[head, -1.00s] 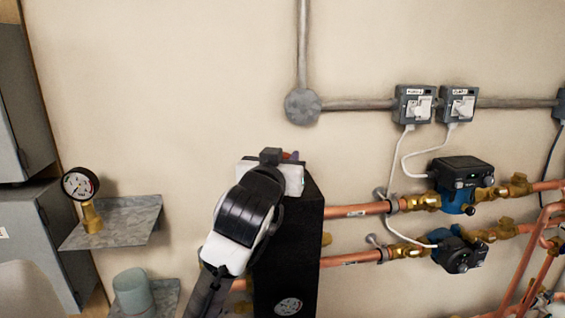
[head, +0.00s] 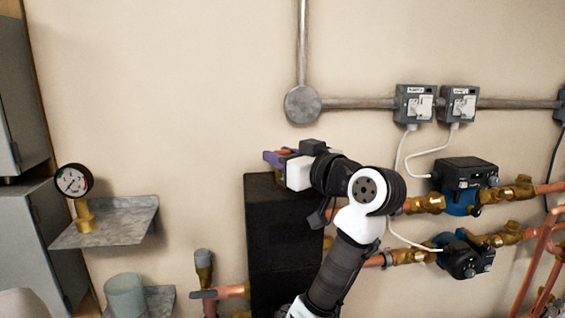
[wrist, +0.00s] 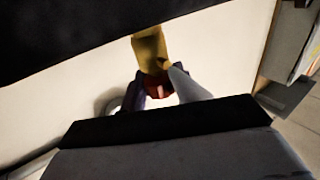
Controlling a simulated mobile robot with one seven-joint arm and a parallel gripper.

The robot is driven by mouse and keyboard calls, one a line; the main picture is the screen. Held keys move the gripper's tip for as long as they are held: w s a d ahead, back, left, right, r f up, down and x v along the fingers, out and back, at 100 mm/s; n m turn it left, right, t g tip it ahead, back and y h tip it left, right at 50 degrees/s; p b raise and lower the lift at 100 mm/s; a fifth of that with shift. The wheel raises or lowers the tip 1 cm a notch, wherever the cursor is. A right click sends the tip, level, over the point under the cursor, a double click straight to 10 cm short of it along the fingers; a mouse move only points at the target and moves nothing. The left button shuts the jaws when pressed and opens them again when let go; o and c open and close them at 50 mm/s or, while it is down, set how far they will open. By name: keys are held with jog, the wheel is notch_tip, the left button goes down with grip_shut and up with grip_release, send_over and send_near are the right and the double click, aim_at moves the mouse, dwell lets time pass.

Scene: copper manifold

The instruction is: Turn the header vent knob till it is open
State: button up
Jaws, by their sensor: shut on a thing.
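The header is a tall black box (head: 283,250) in the middle of the head view. The vent knob is a small red-orange piece (head: 285,151) above its top. In the wrist view the knob (wrist: 158,91) shows below a brass body (wrist: 148,48). My gripper (head: 279,157) reaches in from the right above the header and is shut on the knob. In the wrist view its fingers (wrist: 160,88) flank the knob, one on each side. The knob is partly hidden by the fingers, and I cannot read its angle.
Copper pipes with two pumps (head: 462,183) (head: 465,257) run to the right of the header. A gauge (head: 73,181) stands on a grey shelf (head: 125,222) at left. A capped valve (head: 204,265) is left of the header.

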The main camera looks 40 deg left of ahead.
jog(key=n+g, duration=0.2)
jog(key=g, duration=0.2)
jog(key=n+g, duration=0.3)
jog(key=g, duration=0.1)
jog(key=shift+w+n+g+b, duration=0.15)
jog(key=shift+n+g+b, duration=0.15)
jog(key=n+g+h, duration=0.1)
jog(key=g, duration=0.1)
jog(key=n+g+h+p, duration=0.1)
jog(key=n+g, duration=0.1)
jog(key=shift+g+h, duration=0.3)
jog(key=shift+g, duration=0.1)
jog(key=shift+n+g+h+p, duration=0.4)
jog(key=shift+n+g+h, duration=0.7)
jog(key=shift+n+g, duration=0.25)
jog(key=shift+g+h, duration=0.25)
jog(key=shift+h, duration=0.05)
jog(key=o, duration=0.9)
jog(key=b+v, duration=0.2)
jog(key=v, duration=1.1)
jog(key=shift+w+d+b, duration=0.15)
jog(key=shift+d+b, duration=0.15)
jog(key=shift+b, duration=0.1)
